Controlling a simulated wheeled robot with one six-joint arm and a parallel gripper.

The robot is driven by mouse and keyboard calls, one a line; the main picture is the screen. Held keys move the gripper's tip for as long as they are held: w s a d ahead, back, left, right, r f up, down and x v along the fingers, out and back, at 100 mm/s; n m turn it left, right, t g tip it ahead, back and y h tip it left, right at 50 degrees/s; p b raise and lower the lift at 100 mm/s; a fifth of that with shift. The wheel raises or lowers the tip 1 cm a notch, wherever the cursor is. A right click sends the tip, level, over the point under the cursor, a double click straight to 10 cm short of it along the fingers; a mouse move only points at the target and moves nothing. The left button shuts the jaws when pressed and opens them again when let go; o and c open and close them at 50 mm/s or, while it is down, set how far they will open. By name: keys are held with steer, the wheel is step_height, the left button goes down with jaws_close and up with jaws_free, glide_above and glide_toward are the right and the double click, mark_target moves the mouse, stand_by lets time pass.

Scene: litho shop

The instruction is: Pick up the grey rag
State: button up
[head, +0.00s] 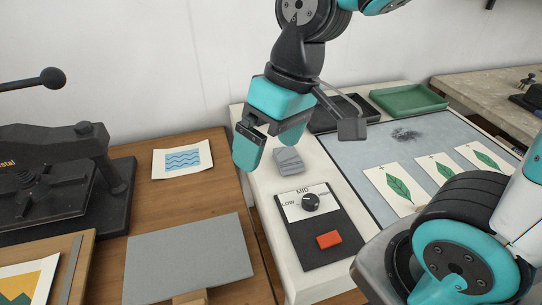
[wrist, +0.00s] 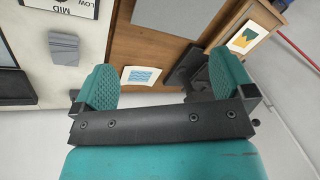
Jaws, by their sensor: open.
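The grey rag (head: 288,161) is a small folded cloth on the white bench top, just behind the control panel. In the head view my gripper (head: 267,147) hangs left of and above the rag, open, with its teal fingers apart and nothing between them. In the wrist view the rag (wrist: 64,48) lies at the upper left, outside the left finger. My gripper (wrist: 164,82) there spans the gap beside the bench, over the wooden table side.
The control panel (head: 318,238) with a knob and red button is in front of the rag. A black tray (head: 322,127) and dark flat tool (head: 352,129) are behind. Leaf prints (head: 396,187) lie right. A wooden table (head: 190,200) with a wave print (head: 182,159) and black press (head: 60,178) is left.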

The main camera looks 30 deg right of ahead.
steer(key=w+d+f+m+h+p, duration=0.25)
steer(key=w+d+m, duration=0.25)
steer(key=w+d, duration=0.5)
steer(key=m+p, duration=0.2)
glide_above(289, 158)
step_height(289, 158, down, 4)
steer(key=shift+h, duration=0.45)
step_height(289, 158, down, 12)
steer(key=shift+f+p, duration=0.1)
steer(key=shift+p, duration=1.15)
steer(key=shift+f+p, duration=1.15)
steer(key=shift+f, duration=1.6)
steer(key=c, duration=1)
